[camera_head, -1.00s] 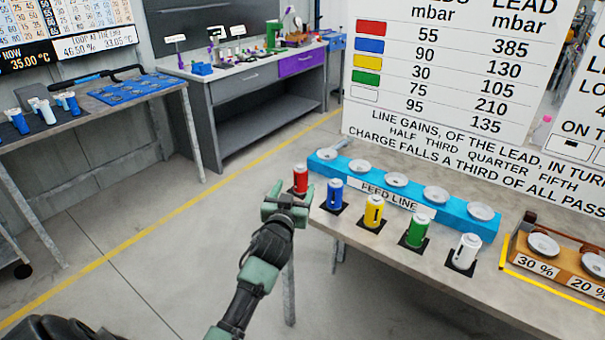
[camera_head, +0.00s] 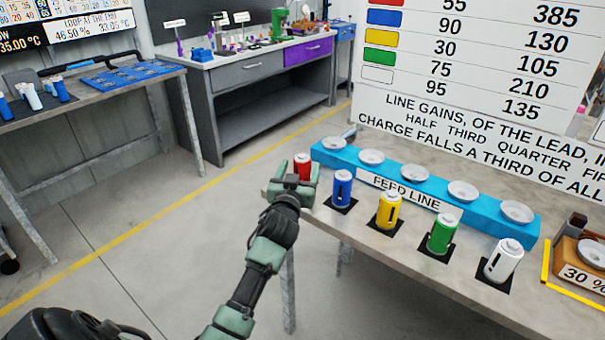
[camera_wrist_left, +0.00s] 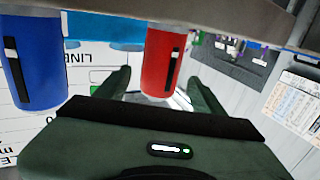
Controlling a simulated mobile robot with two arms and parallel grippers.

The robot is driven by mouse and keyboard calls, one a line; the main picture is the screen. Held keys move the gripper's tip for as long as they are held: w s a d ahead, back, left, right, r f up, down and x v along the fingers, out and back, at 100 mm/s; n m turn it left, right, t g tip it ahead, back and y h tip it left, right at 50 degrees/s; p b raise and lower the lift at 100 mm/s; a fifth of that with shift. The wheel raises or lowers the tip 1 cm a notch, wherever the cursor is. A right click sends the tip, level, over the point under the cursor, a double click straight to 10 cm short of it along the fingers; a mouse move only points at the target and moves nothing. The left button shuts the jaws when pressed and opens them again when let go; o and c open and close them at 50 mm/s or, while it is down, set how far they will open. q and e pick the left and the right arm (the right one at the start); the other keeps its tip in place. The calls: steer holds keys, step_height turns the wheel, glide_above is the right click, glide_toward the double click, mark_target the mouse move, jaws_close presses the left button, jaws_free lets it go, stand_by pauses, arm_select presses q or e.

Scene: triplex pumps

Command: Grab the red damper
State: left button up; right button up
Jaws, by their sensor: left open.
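The red damper (camera_head: 303,165) is an upright cylinder with a pale top, at the left end of a row on the near table. In the left wrist view the red damper (camera_wrist_left: 164,62) shows between the two green fingers of my left gripper (camera_wrist_left: 160,85). My left gripper (camera_head: 292,186) is open at the table's left edge, in front of the red damper and hiding its lower part. I cannot tell whether the fingers touch it. My right gripper is not in view.
Beside it stand a blue damper (camera_head: 342,188), a yellow damper (camera_head: 388,210), a green damper (camera_head: 441,234) and a white damper (camera_head: 502,261) on black pads. The blue feed line rack (camera_head: 480,208) with white dishes lies behind. Open floor (camera_head: 150,250) is at left.

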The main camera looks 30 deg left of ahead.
arm_select(q)
steer(key=shift+x, duration=2.75)
steer(key=shift+f, duration=0.1)
jaws_close()
